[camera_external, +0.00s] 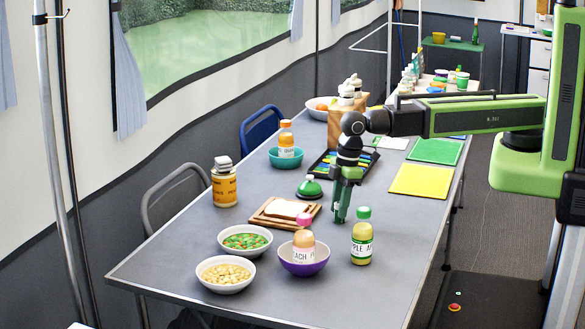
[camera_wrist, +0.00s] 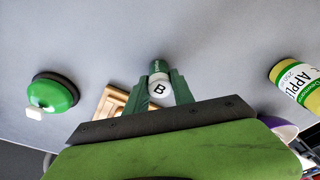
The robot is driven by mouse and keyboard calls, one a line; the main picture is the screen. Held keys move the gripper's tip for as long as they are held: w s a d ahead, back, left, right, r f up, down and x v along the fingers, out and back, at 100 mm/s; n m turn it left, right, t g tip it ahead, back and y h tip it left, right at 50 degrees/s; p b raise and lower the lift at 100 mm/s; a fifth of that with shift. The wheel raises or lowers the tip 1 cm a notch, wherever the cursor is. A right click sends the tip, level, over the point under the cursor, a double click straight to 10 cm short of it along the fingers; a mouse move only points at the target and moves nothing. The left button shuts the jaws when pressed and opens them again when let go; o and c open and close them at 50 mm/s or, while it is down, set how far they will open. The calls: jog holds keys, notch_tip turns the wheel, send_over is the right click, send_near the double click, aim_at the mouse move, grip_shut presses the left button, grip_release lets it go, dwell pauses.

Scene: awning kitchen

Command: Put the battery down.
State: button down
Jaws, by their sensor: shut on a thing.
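My gripper (camera_external: 341,215) hangs pointing down, low over the grey table (camera_external: 185,255), between the wooden board with bread and the apple juice bottle. In the wrist view my gripper (camera_wrist: 163,88) has its two green fingers closed on the battery (camera_wrist: 159,67). The battery is a small cylinder with a green part and a white part marked with a letter B. In the external view I cannot make out the battery apart from the green fingers. I cannot tell whether it touches the table.
The apple juice bottle (camera_external: 362,245) stands close to the right. A green bell (camera_external: 310,188) and the wooden board (camera_external: 262,219) are to the left. A purple bowl (camera_external: 304,268) holding a bottle is in front. A yellow mat (camera_external: 420,181) lies behind right. Bare table lies around my gripper.

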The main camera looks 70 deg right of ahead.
jog(key=c, duration=1.1)
grip_release()
jog(key=r+p, duration=0.4)
jog(key=s+d+r+p, duration=0.1)
jog(key=r+p, duration=0.7)
jog(key=shift+s+d+r, duration=0.15)
